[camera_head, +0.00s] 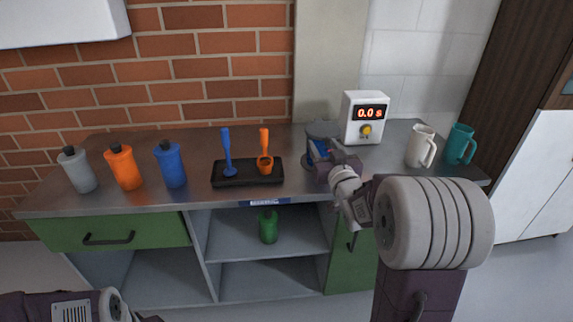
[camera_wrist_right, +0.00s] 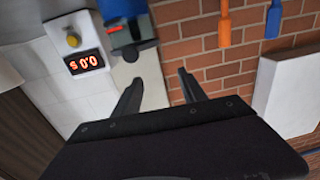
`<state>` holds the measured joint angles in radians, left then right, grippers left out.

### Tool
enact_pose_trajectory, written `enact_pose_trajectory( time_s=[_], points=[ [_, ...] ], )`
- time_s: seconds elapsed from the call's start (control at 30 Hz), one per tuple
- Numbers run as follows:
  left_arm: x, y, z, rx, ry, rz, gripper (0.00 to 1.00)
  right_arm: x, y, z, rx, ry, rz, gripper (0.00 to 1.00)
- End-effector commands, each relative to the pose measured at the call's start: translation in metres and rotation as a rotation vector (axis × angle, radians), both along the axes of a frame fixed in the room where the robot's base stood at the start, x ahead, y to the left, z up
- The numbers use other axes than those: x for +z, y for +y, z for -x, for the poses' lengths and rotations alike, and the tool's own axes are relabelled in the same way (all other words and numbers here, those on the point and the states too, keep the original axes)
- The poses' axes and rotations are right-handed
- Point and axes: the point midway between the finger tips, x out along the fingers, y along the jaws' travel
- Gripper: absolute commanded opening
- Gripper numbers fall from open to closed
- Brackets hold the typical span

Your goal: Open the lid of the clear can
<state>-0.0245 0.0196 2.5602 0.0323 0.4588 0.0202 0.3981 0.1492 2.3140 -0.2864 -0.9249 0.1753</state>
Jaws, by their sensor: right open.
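A grey-blue can (camera_head: 318,130), most likely the clear can, stands on the counter left of the timer. My right gripper hides much of it. In the right wrist view, which is upside down, a dark and blue object with a red mark (camera_wrist_right: 133,36) appears to be this can; its lid cannot be made out clearly. My right gripper (camera_head: 322,160) is at the can's front in the head view. In the wrist view its fingers (camera_wrist_right: 160,80) are apart with nothing between them. My left arm shows at the lower left corner, its gripper out of frame.
The timer (camera_head: 362,118) reads 0.0 s. White (camera_head: 419,147) and teal (camera_head: 459,144) mugs stand right. Grey (camera_head: 78,171), orange (camera_head: 124,168) and blue (camera_head: 171,165) bottles stand left of a black tray (camera_head: 230,181) with two tools. A green bottle (camera_head: 268,227) is on the shelf below.

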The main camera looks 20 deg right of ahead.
Motion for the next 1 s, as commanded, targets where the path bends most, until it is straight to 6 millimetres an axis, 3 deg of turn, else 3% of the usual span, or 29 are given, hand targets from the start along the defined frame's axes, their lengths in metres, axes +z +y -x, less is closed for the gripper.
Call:
enact_pose_trajectory(
  time_s=[0.03,0.13,0.37,0.73,1.0],
  points=[
    [-0.027,0.000,0.000,0.000,0.000,0.000,0.36,-0.029,-0.014,0.004,-0.029,0.003,-0.002,0.49],
    [-0.035,0.000,0.000,0.000,-0.001,0.000,0.36,-0.039,-0.028,0.008,-0.058,0.009,-0.004,0.49],
    [-0.032,0.000,0.000,0.000,-0.001,0.000,0.36,-0.036,-0.032,0.005,-0.065,0.009,-0.004,0.49],
    [-0.037,0.000,0.000,0.000,-0.001,0.000,0.36,-0.038,-0.048,-0.063,-0.065,0.011,-0.004,0.49],
    [-0.037,0.000,0.000,0.000,-0.001,0.000,0.36,-0.037,-0.052,-0.079,-0.065,0.011,-0.005,0.49]
  ],
)
